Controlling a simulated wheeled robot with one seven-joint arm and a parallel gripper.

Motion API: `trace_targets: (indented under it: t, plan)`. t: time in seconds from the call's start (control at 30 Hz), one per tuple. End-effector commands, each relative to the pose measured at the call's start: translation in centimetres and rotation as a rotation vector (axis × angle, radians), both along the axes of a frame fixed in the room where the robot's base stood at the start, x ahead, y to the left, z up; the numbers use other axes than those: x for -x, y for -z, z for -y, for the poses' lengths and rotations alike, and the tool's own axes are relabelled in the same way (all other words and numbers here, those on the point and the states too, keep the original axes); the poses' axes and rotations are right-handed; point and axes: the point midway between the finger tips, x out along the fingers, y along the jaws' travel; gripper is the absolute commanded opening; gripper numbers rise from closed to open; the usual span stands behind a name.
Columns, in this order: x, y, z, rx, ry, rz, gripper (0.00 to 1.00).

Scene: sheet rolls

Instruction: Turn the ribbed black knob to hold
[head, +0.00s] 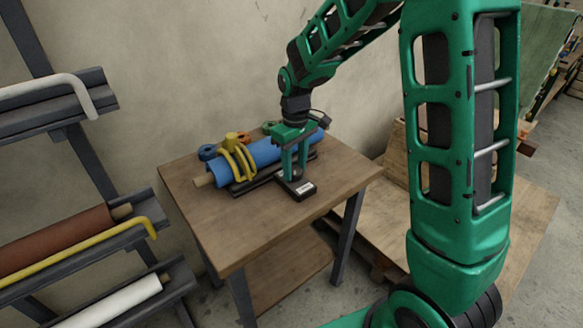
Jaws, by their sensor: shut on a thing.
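A small black box (305,190) with a white label lies near the back right of the wooden table. My green gripper (294,172) points straight down over this box, with its two fingers at the box's top. It is shut on the ribbed black knob there. The knob is small and mostly hidden between the fingers, so its ribs and its setting cannot be read from here. The writing on the label is too small to read.
A blue roll (268,150) lies in a dark cradle just behind the box, with a yellow clamp (238,158) over its left part. The front of the table (250,222) is bare. A rack with rolls (60,237) stands at left.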

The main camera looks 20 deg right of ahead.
Motion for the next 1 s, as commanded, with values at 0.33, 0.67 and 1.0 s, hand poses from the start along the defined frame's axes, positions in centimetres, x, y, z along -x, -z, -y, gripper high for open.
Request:
trace_targets:
  t: [0.33, 0.67, 1.0]
  plan:
    - [0.16, 0.00, 0.05, 0.002, 0.328, -0.005, 0.15]
    - [0.19, 0.02, 0.06, 0.003, 0.641, -0.006, 0.15]
    - [0.22, 0.03, 0.01, 0.005, 0.963, -0.005, 0.15]
